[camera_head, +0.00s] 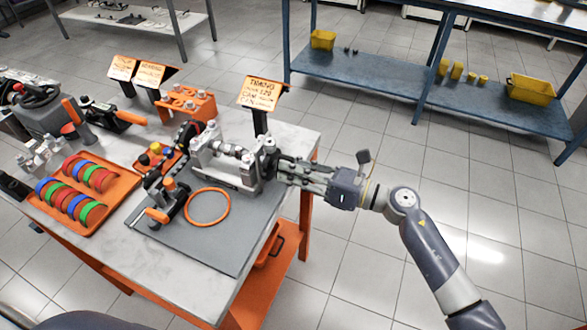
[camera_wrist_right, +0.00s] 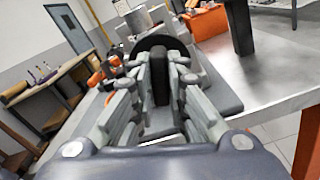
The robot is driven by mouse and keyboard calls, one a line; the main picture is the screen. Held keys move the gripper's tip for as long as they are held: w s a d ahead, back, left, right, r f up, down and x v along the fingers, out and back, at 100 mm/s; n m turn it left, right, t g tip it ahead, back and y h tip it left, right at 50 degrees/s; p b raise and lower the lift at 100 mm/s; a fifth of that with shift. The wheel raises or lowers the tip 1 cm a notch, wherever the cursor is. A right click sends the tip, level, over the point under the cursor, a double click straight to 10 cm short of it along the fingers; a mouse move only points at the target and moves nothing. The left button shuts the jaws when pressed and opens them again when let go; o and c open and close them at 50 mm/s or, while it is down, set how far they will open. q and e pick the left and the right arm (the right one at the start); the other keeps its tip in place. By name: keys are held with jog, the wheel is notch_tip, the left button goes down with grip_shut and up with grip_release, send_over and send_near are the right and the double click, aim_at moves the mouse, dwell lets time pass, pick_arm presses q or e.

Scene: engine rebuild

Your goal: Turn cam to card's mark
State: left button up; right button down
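The cam (camera_head: 228,150) is a metal shaft lying in a light grey fixture on the grey mat, with a dark end piece (camera_head: 269,158) at its right end. The orange card (camera_head: 260,95) stands behind it on a black post. Its handwriting includes what looks like "120" and "CAM"; the rest is too small to read. My right gripper (camera_head: 284,168) reaches in from the right at the dark end piece. In the right wrist view its fingers lie close on both sides of an upright dark bar (camera_wrist_right: 160,75), before a dark disc. The cam's mark is not distinguishable. My left gripper is out of view.
An orange ring (camera_head: 207,206) lies on the mat (camera_head: 225,250) before the fixture. An orange tray (camera_head: 115,190) with coloured rings is at left. Two more cards (camera_head: 150,74) and an orange rack (camera_head: 187,103) stand behind. The floor at right is clear.

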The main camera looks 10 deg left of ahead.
jog(key=shift+m, duration=0.3)
jog(key=shift+f+m+p, duration=0.1)
jog(key=shift+m+p, duration=3)
jog(key=shift+m, duration=3.4)
jog(key=c, duration=1.6)
grip_release()
jog(key=d, duration=0.4)
jog(key=s+d, duration=0.1)
jog(key=d, duration=0.3)
jog(key=s+d, duration=0.1)
jog(key=d, duration=0.3)
jog(key=shift+s, duration=0.1)
